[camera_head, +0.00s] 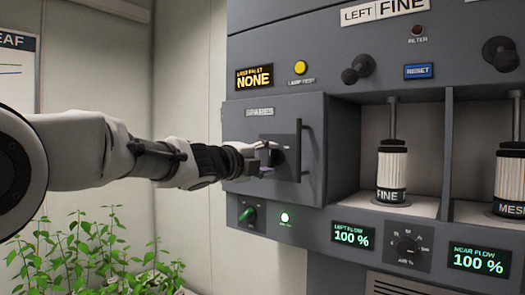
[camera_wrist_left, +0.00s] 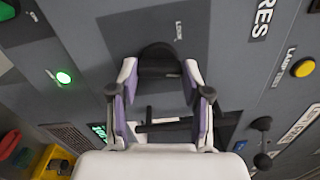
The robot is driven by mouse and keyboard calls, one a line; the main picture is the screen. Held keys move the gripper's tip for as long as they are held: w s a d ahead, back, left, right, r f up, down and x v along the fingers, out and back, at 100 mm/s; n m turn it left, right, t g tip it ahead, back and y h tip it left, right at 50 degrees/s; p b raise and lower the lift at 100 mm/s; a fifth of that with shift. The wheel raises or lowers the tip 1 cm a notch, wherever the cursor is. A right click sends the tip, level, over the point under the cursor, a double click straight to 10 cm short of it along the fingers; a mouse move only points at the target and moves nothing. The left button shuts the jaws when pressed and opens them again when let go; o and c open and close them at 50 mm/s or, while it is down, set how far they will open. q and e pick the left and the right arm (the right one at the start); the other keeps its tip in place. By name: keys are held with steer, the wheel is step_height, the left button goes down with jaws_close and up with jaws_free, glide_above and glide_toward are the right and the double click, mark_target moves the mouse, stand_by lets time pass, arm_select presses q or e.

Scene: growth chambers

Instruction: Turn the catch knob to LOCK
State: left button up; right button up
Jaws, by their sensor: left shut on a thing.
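The catch knob (camera_wrist_left: 158,58) is dark and sits on the grey SPARES door (camera_head: 240,128). My left gripper (camera_head: 268,158) reaches it from the left in the head view. In the left wrist view its two purple-padded fingers (camera_wrist_left: 158,82) stand on either side of the knob and are shut on it. A small pale label (camera_wrist_left: 179,30) is beside the knob, too small to read surely. In the head view the fingers partly cover the knob, and its pointing direction is hard to tell. My right gripper is in neither view.
A black upright door handle (camera_head: 299,150) is just right of the knob. Below are a green knob (camera_head: 248,214) and a lit green lamp (camera_head: 284,217). The FINE filter (camera_head: 391,168) stands in an open bay to the right. Leafy plants (camera_head: 95,258) are below my arm.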

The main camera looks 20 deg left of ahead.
arm_select(q)
steer(key=n+p, duration=0.1)
steer(key=n, duration=0.1)
steer(key=n+p, duration=0.3)
steer(key=n, duration=0.1)
steer(key=shift+d+r, duration=0.15)
steer(key=shift+r, duration=0.25)
steer(key=n+p, duration=0.2)
steer(key=n, duration=0.1)
steer(key=shift+w, duration=0.1)
steer(key=shift+w+r+n+p, duration=0.1)
steer(key=shift+n+p, duration=0.4)
steer(key=shift+n, duration=0.5)
steer(key=o, duration=1)
steer(key=shift+o, duration=0.8)
steer(key=shift+w+d+f, duration=0.2)
steer(key=v, duration=0.7)
steer(key=shift+f, duration=0.15)
